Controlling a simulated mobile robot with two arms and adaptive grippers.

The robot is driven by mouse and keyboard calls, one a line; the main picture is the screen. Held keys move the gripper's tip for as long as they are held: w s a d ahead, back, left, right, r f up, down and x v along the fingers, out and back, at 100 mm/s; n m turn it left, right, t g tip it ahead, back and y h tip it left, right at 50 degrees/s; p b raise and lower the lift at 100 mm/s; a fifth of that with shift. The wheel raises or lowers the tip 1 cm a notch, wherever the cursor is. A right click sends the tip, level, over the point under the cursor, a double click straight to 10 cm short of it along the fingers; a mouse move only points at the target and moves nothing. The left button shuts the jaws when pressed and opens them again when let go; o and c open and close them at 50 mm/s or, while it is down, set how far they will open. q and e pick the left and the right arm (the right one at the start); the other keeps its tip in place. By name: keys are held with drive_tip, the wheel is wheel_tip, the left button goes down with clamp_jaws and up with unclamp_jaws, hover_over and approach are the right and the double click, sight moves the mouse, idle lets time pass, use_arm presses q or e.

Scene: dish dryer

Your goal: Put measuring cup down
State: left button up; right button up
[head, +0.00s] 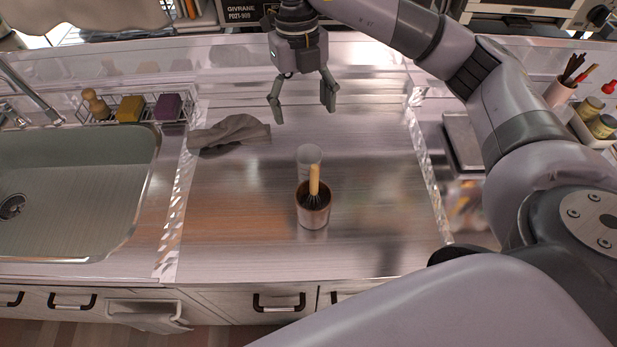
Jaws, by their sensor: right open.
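A small translucent cup (309,153), which looks like the measuring cup, stands upright on the metal counter (240,240) near its middle. Just in front of it stands a brownish metal cup (313,216) with a wooden-handled brush or whisk (314,182) in it; this hides part of the translucent cup's lower side. My right gripper (302,104) points down above the back of the counter, behind the cups. Its fingers are spread, and nothing is between them. My left gripper is not in view.
A grey cloth (231,132) lies at the counter's back left. A sink (75,190) is at the left, with a wire rack (133,108) of sponges behind it. Jars (602,126) stand at the right. The counter beside the cups is clear.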

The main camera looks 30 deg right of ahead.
drive_tip(key=f, duration=0.2)
drive_tip(key=p, duration=0.2)
approach(307, 154)
drive_tip(key=s+f, duration=0.1)
drive_tip(key=f, duration=0.1)
drive_tip(key=s+f, duration=0.1)
drive_tip(key=f, duration=0.1)
drive_tip(key=s+a+f, duration=0.1)
drive_tip(key=f, duration=0.1)
drive_tip(key=shift+s+a+f, duration=0.1)
drive_tip(key=shift+s, duration=0.25)
drive_tip(key=shift+s+d+f+p, duration=0.15)
drive_tip(key=shift+f+p, duration=0.15)
drive_tip(key=shift+f, duration=1.05)
drive_tip(key=shift+w+d+f+p, duration=0.1)
drive_tip(key=shift+f+p, duration=0.15)
drive_tip(key=shift+f, duration=1.05)
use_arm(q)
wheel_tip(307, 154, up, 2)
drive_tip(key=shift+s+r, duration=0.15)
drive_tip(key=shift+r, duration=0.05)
use_arm(e)
drive_tip(key=shift+c, duration=0.3)
drive_tip(key=c, duration=1.3)
drive_tip(key=shift+r, duration=0.15)
